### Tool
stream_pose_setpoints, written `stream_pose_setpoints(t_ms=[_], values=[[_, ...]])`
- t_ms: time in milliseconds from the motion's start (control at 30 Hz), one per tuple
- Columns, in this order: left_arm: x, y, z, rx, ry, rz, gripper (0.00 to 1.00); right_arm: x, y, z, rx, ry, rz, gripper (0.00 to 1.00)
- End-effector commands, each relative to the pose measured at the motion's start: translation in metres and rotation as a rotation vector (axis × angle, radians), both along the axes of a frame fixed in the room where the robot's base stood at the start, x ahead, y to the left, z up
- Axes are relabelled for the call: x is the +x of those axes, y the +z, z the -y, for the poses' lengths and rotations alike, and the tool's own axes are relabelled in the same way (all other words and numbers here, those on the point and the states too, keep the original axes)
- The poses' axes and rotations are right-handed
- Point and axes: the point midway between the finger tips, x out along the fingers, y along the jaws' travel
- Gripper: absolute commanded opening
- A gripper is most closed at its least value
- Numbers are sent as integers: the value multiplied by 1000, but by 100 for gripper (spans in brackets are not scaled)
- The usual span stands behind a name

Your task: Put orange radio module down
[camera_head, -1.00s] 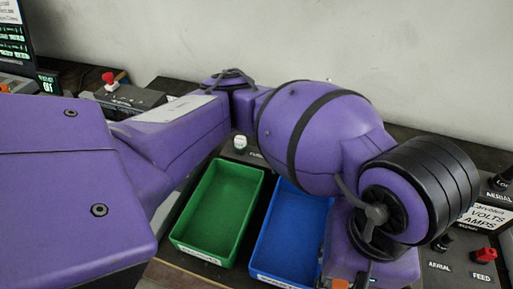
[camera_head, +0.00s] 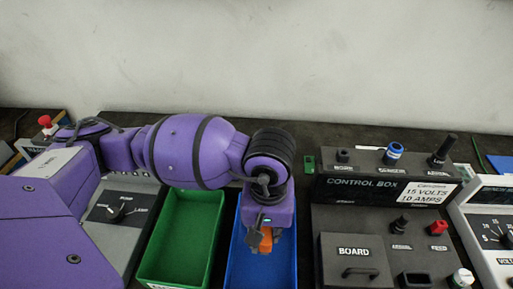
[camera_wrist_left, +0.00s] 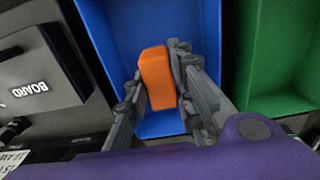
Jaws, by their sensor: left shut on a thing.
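The orange radio module (camera_head: 266,240) is a small orange block over the blue tray (camera_head: 283,268). My left gripper (camera_head: 263,241) is shut on it, pointing down from the purple arm. In the left wrist view the module (camera_wrist_left: 156,78) sits between the two grey fingers of the gripper (camera_wrist_left: 158,85), with the blue tray (camera_wrist_left: 120,30) behind it. I cannot tell whether the module touches the tray floor. The fingers hide part of its sides. My right gripper does not show.
A green tray (camera_head: 177,245) stands left of the blue one. A control box (camera_head: 350,185) with knobs and a board panel (camera_head: 355,252) stands close on the right. A dial panel (camera_head: 118,213) is at left, and a pale wall is behind.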

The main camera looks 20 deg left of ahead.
Motion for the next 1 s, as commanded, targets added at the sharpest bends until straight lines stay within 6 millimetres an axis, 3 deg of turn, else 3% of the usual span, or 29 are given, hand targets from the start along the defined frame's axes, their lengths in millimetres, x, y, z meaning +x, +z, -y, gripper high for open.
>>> stream_pose_setpoints(t_ms=[300, 700, 733, 833, 1000], values=[[5, -37, -6, 1, 0, 0, 0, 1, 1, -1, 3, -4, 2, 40], [5, -43, -5, 1, 0, 1, 0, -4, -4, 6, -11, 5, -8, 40], [5, -42, -5, 2, 0, 2, 27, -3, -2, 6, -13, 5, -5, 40], [6, -41, -5, 1, 0, 3, 40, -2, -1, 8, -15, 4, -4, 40], [6, -41, -5, 1, 0, 3, 42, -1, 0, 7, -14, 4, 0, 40]])
